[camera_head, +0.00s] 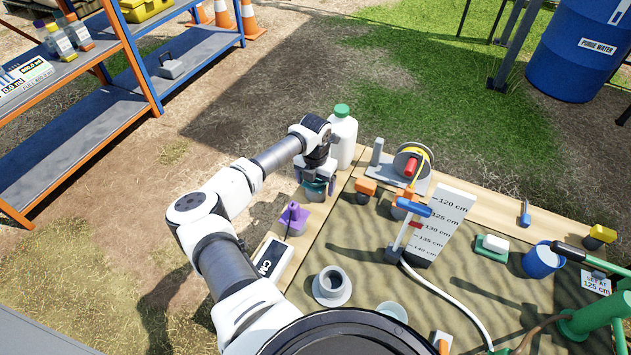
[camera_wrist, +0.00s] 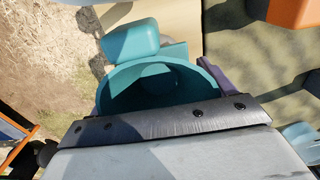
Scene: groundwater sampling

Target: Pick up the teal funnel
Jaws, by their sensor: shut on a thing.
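The teal funnel (camera_wrist: 165,85) fills the middle of the wrist view, its wide rim just beyond the dark edge of my gripper (camera_wrist: 170,118). A teal tab stands at its far side. In the head view, a little of the teal funnel (camera_head: 316,186) shows under my gripper (camera_head: 318,178), at the table's left back edge beside the white bottle with the green cap (camera_head: 343,140). My gripper is shut on the funnel. The fingertips and the funnel's lower end are mostly hidden, so I cannot tell whether it touches the table.
An orange and blue shelf (camera_head: 130,60) stands at left.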

